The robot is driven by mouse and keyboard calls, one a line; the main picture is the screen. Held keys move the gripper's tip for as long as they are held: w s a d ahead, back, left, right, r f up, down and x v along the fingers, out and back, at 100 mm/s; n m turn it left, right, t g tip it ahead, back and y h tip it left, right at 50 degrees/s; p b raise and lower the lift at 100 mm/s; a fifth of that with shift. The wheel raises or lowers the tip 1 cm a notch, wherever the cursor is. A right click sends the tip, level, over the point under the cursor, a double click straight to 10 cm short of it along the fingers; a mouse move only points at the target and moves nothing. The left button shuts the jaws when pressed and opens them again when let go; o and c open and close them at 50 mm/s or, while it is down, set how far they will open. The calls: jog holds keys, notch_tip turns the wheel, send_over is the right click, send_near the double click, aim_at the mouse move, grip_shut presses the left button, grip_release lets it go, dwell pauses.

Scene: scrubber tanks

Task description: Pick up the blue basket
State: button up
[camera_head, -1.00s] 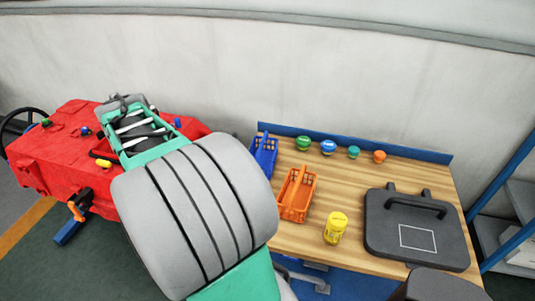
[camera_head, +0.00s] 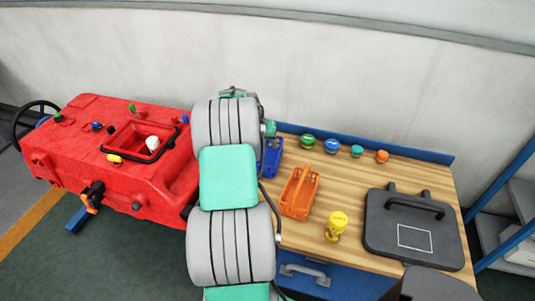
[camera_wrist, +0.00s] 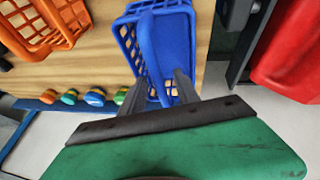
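The blue basket (camera_head: 271,156) stands at the left end of the wooden table, partly hidden by my arm in the head view. In the wrist view the blue basket (camera_wrist: 128,42) is upper centre, with its broad handle running toward my gripper (camera_wrist: 163,86). My gripper's two dark fingers are spread apart, one on each side of the handle's near end in the picture. I cannot tell whether they touch the handle or are above it. In the head view the fingers are hidden behind my arm.
An orange basket (camera_head: 299,192) stands close beside the blue one. Several coloured jars (camera_head: 331,146) line the table's back edge. A yellow bottle (camera_head: 336,226) and a dark case (camera_head: 413,228) are to the right. A red machine (camera_head: 105,155) stands left of the table (camera_head: 365,172).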

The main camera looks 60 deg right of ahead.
jog(key=shift+f+b, duration=0.25)
jog(key=shift+b, duration=0.15)
dwell(0.5)
grip_shut()
dwell(1.3)
